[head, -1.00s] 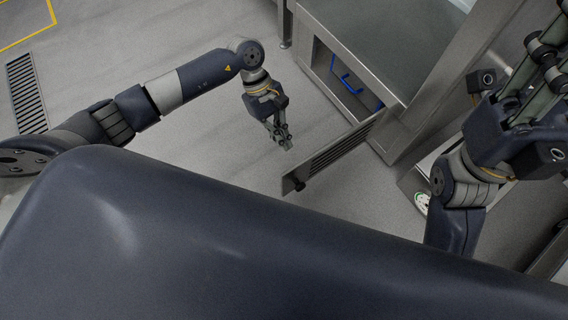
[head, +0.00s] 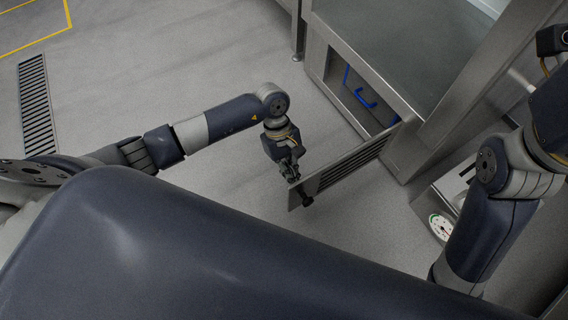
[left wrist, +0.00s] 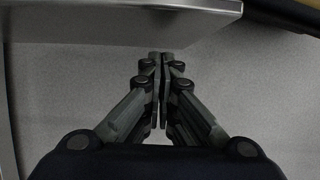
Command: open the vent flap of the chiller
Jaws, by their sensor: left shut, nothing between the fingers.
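The vent flap (head: 345,168) is a slatted grey metal panel low on the chiller (head: 402,160). It stands swung out at a wide angle from the chiller front, with a dark knob at its free end. The opening behind it shows a blue handle (head: 365,98). My left gripper (head: 291,176) is shut and empty at the flap's free end, on the side away from the chiller; I cannot tell whether it touches. In the left wrist view its closed fingertips (left wrist: 158,58) point toward a grey metal panel edge. My right gripper is out of frame; only its arm shows.
A white scale-like device with a round dial (head: 441,226) stands at the right, beside my right arm. A floor drain grate (head: 37,105) lies at the left. The floor left of the flap is clear.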

